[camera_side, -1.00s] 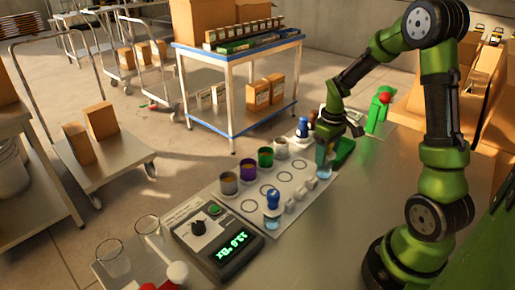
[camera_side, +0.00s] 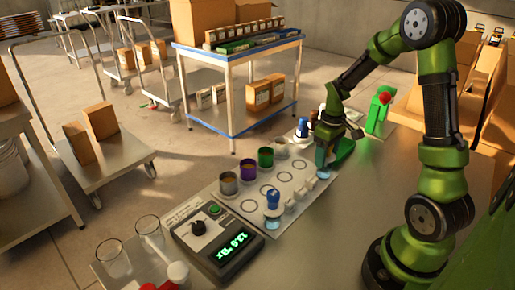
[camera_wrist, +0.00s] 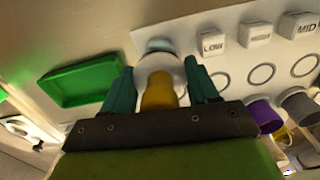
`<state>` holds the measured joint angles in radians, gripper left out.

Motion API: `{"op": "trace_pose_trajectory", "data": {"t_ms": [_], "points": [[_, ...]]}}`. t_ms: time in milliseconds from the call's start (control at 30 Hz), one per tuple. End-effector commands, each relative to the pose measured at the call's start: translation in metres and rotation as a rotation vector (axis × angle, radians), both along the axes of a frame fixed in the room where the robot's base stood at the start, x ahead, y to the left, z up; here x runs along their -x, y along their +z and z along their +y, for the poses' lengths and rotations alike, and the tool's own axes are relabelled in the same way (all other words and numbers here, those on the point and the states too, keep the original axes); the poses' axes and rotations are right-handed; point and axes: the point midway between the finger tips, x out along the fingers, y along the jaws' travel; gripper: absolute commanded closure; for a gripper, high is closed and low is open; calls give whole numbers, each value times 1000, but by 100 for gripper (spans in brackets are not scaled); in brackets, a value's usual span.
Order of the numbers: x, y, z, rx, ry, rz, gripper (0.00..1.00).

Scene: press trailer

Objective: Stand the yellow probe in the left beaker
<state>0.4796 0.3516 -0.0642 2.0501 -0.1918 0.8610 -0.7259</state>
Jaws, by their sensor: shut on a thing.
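The yellow probe (camera_wrist: 158,92) is between the two teal fingers of my gripper (camera_wrist: 165,85) in the wrist view, and the gripper is shut on it. A pale, rounded vessel, which looks like a clear beaker (camera_wrist: 160,62), is directly beyond the probe's end. I cannot tell whether the probe's tip is inside it. In the side view my gripper (camera_side: 326,155) is low over the far end of the white panel, and a pale blue beaker base (camera_side: 321,172) shows just under the fingers. The probe is hidden there by the fingers.
A blue-topped probe (camera_side: 273,200) stands in a beaker at the panel's near end. Colored cups (camera_side: 247,169) line the panel's left side. A meter (camera_side: 218,240) and empty glass beakers (camera_side: 114,258) are nearer. A green tray (camera_wrist: 82,80) is beside the gripper.

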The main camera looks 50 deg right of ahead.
Motion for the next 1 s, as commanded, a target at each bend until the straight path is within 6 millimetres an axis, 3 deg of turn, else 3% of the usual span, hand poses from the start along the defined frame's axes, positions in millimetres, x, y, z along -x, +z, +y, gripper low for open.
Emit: {"op": "trace_pose_trajectory", "data": {"t_ms": [1000], "points": [[0, -12, 0, -1, -1, 1, 78]]}}
